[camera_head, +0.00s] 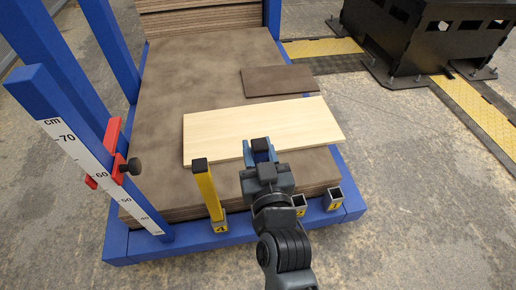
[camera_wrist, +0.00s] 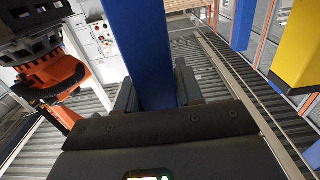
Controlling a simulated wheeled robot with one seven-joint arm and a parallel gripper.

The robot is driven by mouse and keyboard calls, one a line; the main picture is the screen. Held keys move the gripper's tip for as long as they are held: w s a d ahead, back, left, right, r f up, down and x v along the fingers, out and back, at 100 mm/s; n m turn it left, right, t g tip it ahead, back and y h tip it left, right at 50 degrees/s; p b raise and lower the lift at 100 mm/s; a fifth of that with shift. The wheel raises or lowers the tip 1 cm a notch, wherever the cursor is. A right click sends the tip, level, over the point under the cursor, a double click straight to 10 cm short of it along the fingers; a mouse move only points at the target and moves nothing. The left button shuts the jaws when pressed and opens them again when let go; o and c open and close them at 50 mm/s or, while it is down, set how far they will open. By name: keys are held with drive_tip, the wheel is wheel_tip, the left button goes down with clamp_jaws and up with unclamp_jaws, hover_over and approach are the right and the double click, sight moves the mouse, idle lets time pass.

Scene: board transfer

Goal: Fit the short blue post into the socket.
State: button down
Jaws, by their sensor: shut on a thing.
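My gripper (camera_head: 264,166) is shut on the short blue post (camera_wrist: 148,50). The post's dark top (camera_head: 262,144) shows between the fingers in the head view; its lower end is hidden by my gripper and arm. In the wrist view the post stands between the two fingers. A yellow post (camera_head: 206,190) with a black top stands in the left socket (camera_head: 220,226). Any socket behind my arm is hidden.
A stack of brown boards (camera_head: 160,110) lies behind the beam, with a pale board (camera_head: 225,125) and a small dark board (camera_head: 270,82) on top. A blue upright (camera_head: 50,95) with a scale and red slider (camera_head: 110,160) stands left. Open floor lies right.

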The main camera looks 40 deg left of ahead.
drive_tip(key=shift+f+b, duration=1.65)
drive_tip(key=shift+b, duration=0.05)
drive_tip(key=c, duration=0.6)
unclamp_jaws()
drive_tip(key=shift+c, duration=0.2)
drive_tip(key=v, duration=0.7)
drive_tip(key=shift+s+d+b, duration=0.25)
drive_tip(key=shift+s+b, duration=0.05)
drive_tip(key=shift+b, duration=0.05)
